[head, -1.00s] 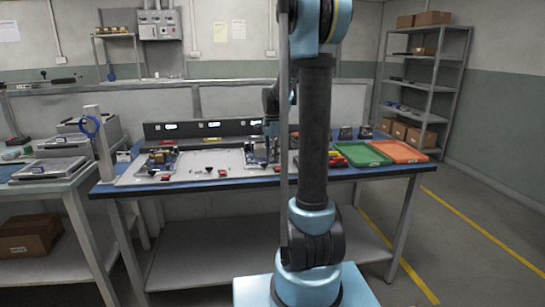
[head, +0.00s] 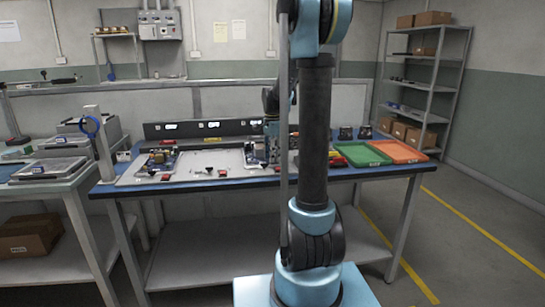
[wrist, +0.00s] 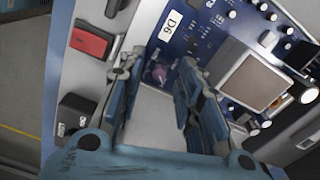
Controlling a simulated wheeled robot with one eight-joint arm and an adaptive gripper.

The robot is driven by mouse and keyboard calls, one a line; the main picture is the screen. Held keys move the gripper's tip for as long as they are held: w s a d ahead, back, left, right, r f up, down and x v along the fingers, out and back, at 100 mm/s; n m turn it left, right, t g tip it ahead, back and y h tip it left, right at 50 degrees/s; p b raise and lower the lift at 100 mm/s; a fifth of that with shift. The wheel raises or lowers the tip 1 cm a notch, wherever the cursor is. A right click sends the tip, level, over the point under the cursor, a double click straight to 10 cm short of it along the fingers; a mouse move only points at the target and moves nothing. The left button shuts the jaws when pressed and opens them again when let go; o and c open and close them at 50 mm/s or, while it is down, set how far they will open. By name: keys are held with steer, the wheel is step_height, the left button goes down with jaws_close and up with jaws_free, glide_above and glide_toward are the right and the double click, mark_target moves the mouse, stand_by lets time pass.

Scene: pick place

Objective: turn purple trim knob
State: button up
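A small purple knob (wrist: 159,72) sits at the edge of a blue circuit board (wrist: 205,35) in the wrist view. My gripper (wrist: 159,68) is open, with one finger on each side of the knob in the picture. I cannot tell whether either finger touches it. The same board (head: 256,152) lies on the workbench in the head view, partly hidden by my arm. The knob is too small to make out there.
The board carries a large grey square chip (wrist: 254,80) and several capacitors. A red block (wrist: 92,40) and a black block (wrist: 76,115) lie left of my fingers. Green (head: 361,154) and orange (head: 398,151) trays stand at the bench's right.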

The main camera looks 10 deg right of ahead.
step_height(320, 180, up, 12)
stand_by(0.8)
steer(key=shift+f, duration=0.1)
steer(key=s+f+n+t, duration=0.1)
steer(key=s+f+n, duration=0.25)
steer(key=s, duration=0.65)
steer(key=s+f+n, duration=0.2)
steer(key=s+n, duration=0.2)
steer(key=s, duration=0.6)
steer(key=s+f+n+t, duration=0.1)
steer(key=s+f+n, duration=0.6)
steer(key=s+f, duration=0.6)
steer(key=shift+s+f+n, duration=0.25)
steer(key=shift+s+n, duration=0.1)
steer(key=shift+s, duration=0.6)
steer(key=shift+d, duration=0.1)
